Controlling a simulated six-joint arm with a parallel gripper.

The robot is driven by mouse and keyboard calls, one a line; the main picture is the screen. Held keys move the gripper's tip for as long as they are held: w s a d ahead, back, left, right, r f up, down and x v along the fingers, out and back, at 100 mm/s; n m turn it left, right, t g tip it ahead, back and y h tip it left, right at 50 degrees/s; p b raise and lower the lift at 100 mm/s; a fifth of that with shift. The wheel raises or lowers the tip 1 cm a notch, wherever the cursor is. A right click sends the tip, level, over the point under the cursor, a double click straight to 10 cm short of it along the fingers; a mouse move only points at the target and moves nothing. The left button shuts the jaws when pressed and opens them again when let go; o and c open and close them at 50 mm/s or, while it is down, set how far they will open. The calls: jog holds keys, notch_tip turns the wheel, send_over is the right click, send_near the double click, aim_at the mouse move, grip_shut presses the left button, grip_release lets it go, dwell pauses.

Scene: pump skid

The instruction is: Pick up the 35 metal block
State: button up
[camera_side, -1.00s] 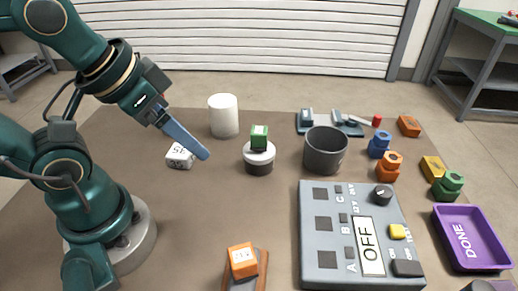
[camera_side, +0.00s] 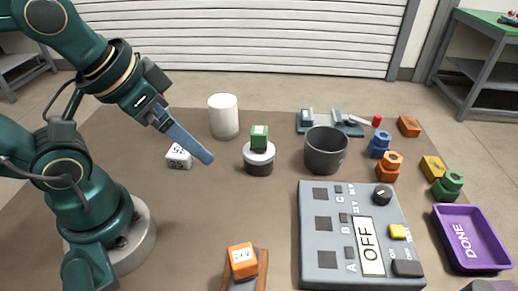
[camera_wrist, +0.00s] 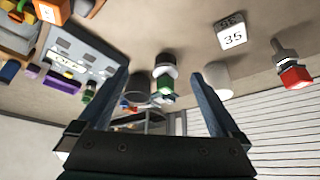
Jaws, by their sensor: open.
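The 35 metal block (camera_side: 179,156) is a pale, light-grey block with dark markings, lying on the brown mat left of centre in the side view. In the wrist view the block (camera_wrist: 231,36) shows the number 35 near the top right, outside the span of my fingers. My gripper (camera_side: 209,159) is open and empty, above the mat and appearing just right of the block in the side view. Both fingers show in the wrist view, with the gripper (camera_wrist: 158,74) spread wide. The finger and wrist hide part of the mat beside the block.
A white cylinder (camera_side: 223,117) stands behind the block. A green block (camera_side: 259,138) sits on a round white-topped stand (camera_side: 258,160) to the right. A dark pot (camera_side: 325,150), a control panel reading OFF (camera_side: 312,265) and a purple DONE tray (camera_side: 490,263) are farther right.

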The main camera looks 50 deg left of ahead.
jog(key=m+g+y, duration=0.6)
jog(key=m+y, duration=0.5)
jog(key=m, duration=0.2)
send_over(183, 154)
jog(key=d, duration=0.3)
notch_tip(183, 154, down, 8)
jog(key=f, duration=0.1)
jog(key=f+m+y, duration=0.1)
jog(key=f+m, duration=0.1)
jog(key=f+m+t+y, duration=0.1)
jog(key=f+m, duration=0.1)
jog(key=m, duration=0.1)
jog(key=shift+w, duration=0.2)
jog(key=shift+s+f+m, duration=0.3)
jog(key=shift+f+m, duration=0.1)
jog(key=shift+f, duration=0.15)
jog(key=shift+x, duration=2.5)
jog(key=shift+r+y, duration=0.1)
jog(key=shift+y, duration=0.2)
jog(key=c, duration=1.4)
jog(key=shift+o, duration=0.2)
